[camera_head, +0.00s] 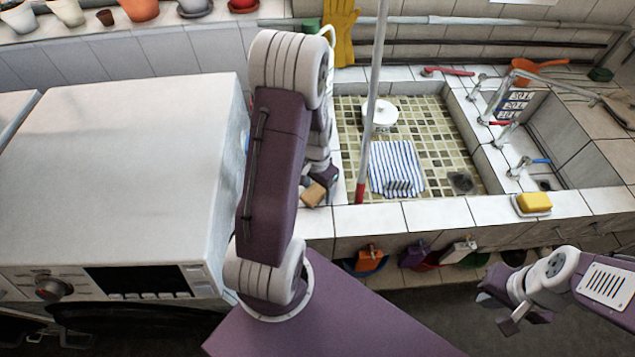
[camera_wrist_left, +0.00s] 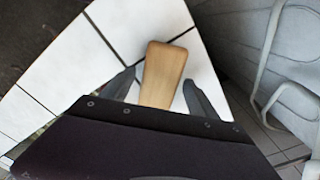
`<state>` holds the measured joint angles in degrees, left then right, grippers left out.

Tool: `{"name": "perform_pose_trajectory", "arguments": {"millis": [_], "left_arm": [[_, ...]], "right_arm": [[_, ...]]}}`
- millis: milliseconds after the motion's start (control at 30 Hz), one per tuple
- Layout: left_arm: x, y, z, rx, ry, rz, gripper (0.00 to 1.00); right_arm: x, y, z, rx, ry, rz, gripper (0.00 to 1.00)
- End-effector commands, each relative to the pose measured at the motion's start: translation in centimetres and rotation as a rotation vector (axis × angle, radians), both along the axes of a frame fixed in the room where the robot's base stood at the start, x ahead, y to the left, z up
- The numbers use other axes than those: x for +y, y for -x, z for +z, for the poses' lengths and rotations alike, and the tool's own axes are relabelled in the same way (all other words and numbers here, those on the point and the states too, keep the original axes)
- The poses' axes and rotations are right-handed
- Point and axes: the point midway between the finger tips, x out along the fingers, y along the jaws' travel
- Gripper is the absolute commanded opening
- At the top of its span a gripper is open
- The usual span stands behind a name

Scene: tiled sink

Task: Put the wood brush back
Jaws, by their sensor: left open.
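The wood brush (camera_head: 314,194) shows as a small light-brown wooden piece on the tiled ledge at the left front corner of the sink. In the left wrist view its wooden part (camera_wrist_left: 163,72) lies on white tiles, its near end between the two grey fingers; no bristles show. My left gripper (camera_wrist_left: 161,88) is open around it, with gaps beside the wood. In the head view my left gripper (camera_head: 322,181) is partly hidden behind my arm. My right gripper (camera_head: 510,303) is away at the lower right, and its jaw opening is unclear.
The tiled sink (camera_head: 435,125) holds a white lidded pot (camera_head: 380,113) and a striped cloth (camera_head: 396,167). A red-ended pole (camera_head: 372,100) stands beside my left arm. A white washing machine (camera_head: 120,165) is at left. A yellow sponge (camera_head: 534,202) sits on the front ledge.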

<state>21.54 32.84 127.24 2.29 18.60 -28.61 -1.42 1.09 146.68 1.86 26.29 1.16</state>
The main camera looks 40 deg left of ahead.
Motion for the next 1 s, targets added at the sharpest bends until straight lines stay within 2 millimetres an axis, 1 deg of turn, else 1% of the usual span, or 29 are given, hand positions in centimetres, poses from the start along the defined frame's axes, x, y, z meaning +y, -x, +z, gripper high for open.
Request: {"name": "perform_pose_trajectory", "arguments": {"millis": [167, 300, 433, 500, 600, 733, 767, 833, 867, 900, 1000], "left_arm": [[0.1, -0.1, 3.5, -0.007, -0.002, 0.0, 0.69], [0.1, 0.0, 7.1, -0.008, -0.003, 0.0, 0.69], [0.1, 0.1, 9.9, -0.006, -0.002, 0.0, 0.69], [0.1, 0.2, 11.0, -0.005, -0.002, 0.0, 0.69], [0.1, 0.3, 11.8, -0.002, -0.001, 0.0, 0.69], [0.0, 0.3, 12.1, -0.001, 0.0, 0.0, 0.69], [-0.2, 0.4, 12.1, -0.002, 0.0, 0.0, 0.69], [-2.7, 0.9, 12.1, -0.013, -0.001, 0.007, 0.69], [-4.3, 1.4, 12.0, -0.021, -0.001, 0.016, 0.69], [-6.4, 2.3, 11.9, -0.034, 0.002, 0.03, 0.69], [-10.3, 4.6, 11.5, -0.061, 0.011, 0.071, 0.69]], "right_arm": [[0.0, 0.0, 0.7, 0.0, 0.0, 0.0, 0.0], [0.0, 0.0, 1.2, 0.0, 0.0, 0.0, 0.0], [0.0, 0.0, 1.6, 0.0, 0.0, 0.0, 0.0], [0.0, 0.0, 1.7, 0.0, 0.0, 0.0, 0.0], [0.0, 0.0, 1.8, 0.0, 0.0, 0.0, 0.0], [0.0, 0.0, 1.8, 0.0, 0.0, 0.0, 0.0], [0.0, 0.0, 1.8, 0.0, 0.0, 0.0, 0.0], [0.0, 0.0, 1.8, 0.0, 0.0, 0.0, 0.0], [0.0, 0.0, 1.8, 0.0, 0.0, 0.0, 0.0], [0.0, 0.0, 1.8, 0.0, 0.0, 0.0, 0.0], [0.0, 0.0, 1.8, 0.0, 0.0, 0.0, 0.0]]}}
